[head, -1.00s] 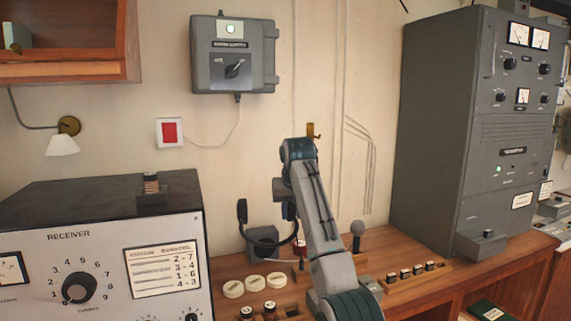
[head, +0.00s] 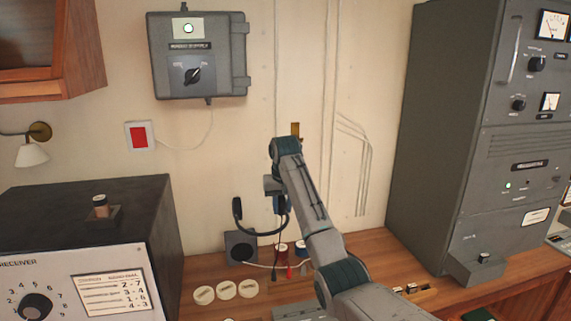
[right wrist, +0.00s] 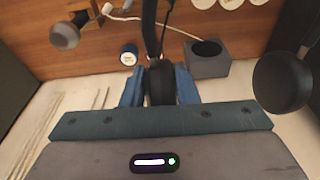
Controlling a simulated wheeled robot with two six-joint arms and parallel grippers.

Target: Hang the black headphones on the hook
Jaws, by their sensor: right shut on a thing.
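The black headphones hang in the air in the head view, with one ear cup (head: 238,212) at the left and the band curving down and right. My right gripper (head: 280,205) is shut on them, mostly hidden behind its own wrist. In the right wrist view, the blue fingers (right wrist: 160,88) close on a black part of the headphones, and the free ear cup (right wrist: 285,82) is at the right. The brass hook (head: 295,130) is on the wall, just above the top of my right arm and partly hidden by it. My left gripper is not in view.
A grey box with a round opening (head: 240,248), spools (head: 281,252) and white discs (head: 226,290) stand on the wooden desk below. The receiver (head: 80,225) is at left, a tall grey cabinet (head: 440,140) at right. A switch box (head: 198,55) is on the wall.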

